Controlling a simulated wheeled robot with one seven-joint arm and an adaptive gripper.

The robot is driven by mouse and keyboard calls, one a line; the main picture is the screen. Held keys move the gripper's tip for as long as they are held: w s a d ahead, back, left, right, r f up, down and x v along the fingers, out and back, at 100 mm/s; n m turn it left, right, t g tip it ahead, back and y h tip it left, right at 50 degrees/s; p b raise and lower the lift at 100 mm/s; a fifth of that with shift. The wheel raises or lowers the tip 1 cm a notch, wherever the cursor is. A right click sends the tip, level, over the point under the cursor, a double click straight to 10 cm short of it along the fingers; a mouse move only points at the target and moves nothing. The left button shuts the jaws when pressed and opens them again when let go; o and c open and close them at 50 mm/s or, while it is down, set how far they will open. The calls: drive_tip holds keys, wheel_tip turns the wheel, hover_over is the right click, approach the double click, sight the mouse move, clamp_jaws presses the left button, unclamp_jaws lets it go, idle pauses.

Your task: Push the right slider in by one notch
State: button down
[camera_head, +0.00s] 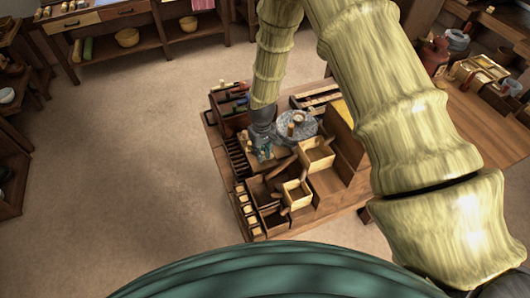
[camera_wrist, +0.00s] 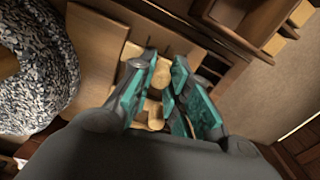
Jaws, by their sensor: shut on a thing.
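My gripper (camera_head: 264,153) is low over the quern bench, just left of the round stone. In the wrist view its teal fingers (camera_wrist: 164,68) are closed around a pale wooden piece (camera_wrist: 156,78), which looks like a slider's knob. The fingers hide much of it, and I cannot tell which notch it sits at. Pale boards (camera_wrist: 97,42) lie beside it, between the fingers and the stone.
The speckled grey quern stone (camera_head: 308,120) stands close to the gripper and also shows in the wrist view (camera_wrist: 38,85). Pale open boxes (camera_head: 318,150) and dark compartments crowd the bench's near side. A dark rack with coloured items (camera_head: 230,103) stands behind left. Floor (camera_head: 130,160) on the left is clear.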

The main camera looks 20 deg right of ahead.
drive_tip(key=c, duration=1.3)
unclamp_jaws()
drive_tip(key=shift+d, duration=0.1)
wheel_tip(320, 180, up, 12)
drive_tip(key=shift+r, duration=0.1)
